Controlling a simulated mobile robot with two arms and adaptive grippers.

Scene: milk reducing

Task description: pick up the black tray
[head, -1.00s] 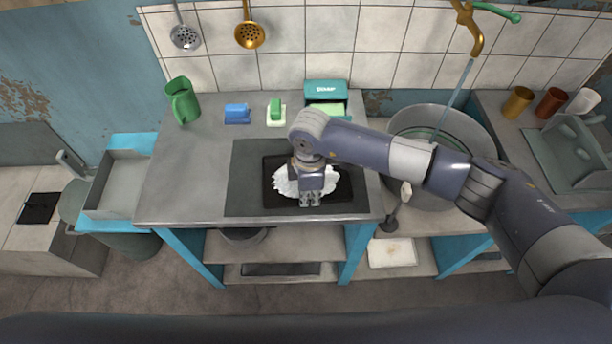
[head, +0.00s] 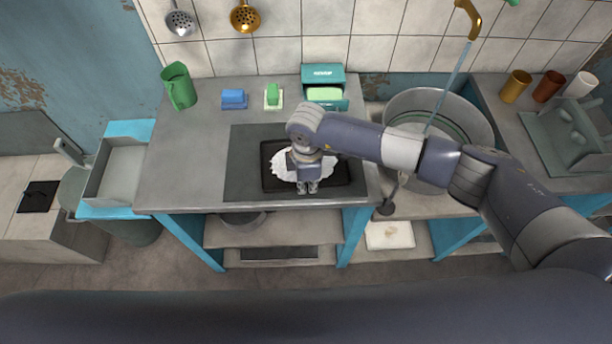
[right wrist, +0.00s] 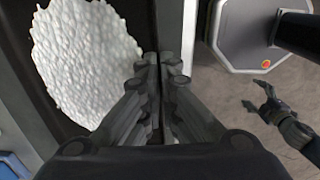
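The black tray (head: 346,176) lies flat on a dark grey mat on the counter, with a white lumpy heap (head: 284,170) in it. My right gripper (head: 308,187) is at the tray's near edge, its wrist hiding part of the tray and heap. In the right wrist view, the right gripper's fingers (right wrist: 163,68) are close together with the tray's dark rim between them. The white heap (right wrist: 85,60) lies to their left. My left gripper (right wrist: 259,98) shows small over the floor in the right wrist view, its fingers apart and empty. It is not in the head view.
A sink basin (head: 450,115) is to the right. The counter's left part is clear.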

